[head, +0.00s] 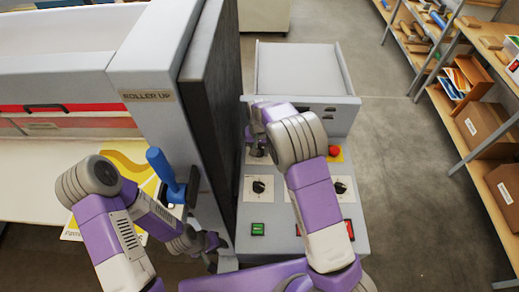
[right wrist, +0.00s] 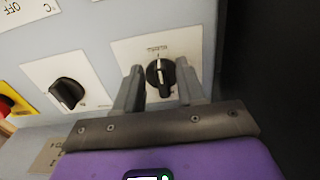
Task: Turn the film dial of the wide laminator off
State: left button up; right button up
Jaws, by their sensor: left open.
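The wide laminator's sloped control panel (head: 300,237) carries several black dials on white plates. In the right wrist view, one black dial (right wrist: 160,76) with a white pointer line stands between the two fingers of my right gripper (right wrist: 158,82). The fingers are apart, with a gap on each side of the dial. The dial's label is too small to read. In the head view my right gripper (head: 257,128) is over the panel's upper left, and my arm hides part of the panel. My left gripper (head: 206,243) is low, left of the panel, open and empty.
A second dial (right wrist: 68,92) is beside the first, and a red stop button (head: 334,150) lies further right on the panel. Lower are two dials (head: 258,187), a green button (head: 257,228) and a red one. A blue-handled lever (head: 166,168) stands near my left arm. Shelves (head: 470,100) are at right.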

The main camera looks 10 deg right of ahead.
jog(key=shift+c, duration=0.4)
grip_shut()
jog(key=n+b, duration=0.1)
jog(key=n, duration=0.2)
jog(key=shift+d, duration=0.2)
jog(key=n, duration=0.2)
jog(key=n+b, duration=0.1)
jog(key=shift+w+d+n, duration=0.1)
jog(key=shift+d+n, duration=0.15)
jog(key=shift+n, duration=0.15)
jog(key=n, duration=0.5)
jog(key=shift+w+d, duration=0.2)
jog(key=shift+d, duration=0.1)
jog(key=n, duration=0.5)
jog(key=shift+w+d+n, duration=0.15)
jog(key=shift+w+n, duration=0.15)
jog(key=shift+n, duration=0.1)
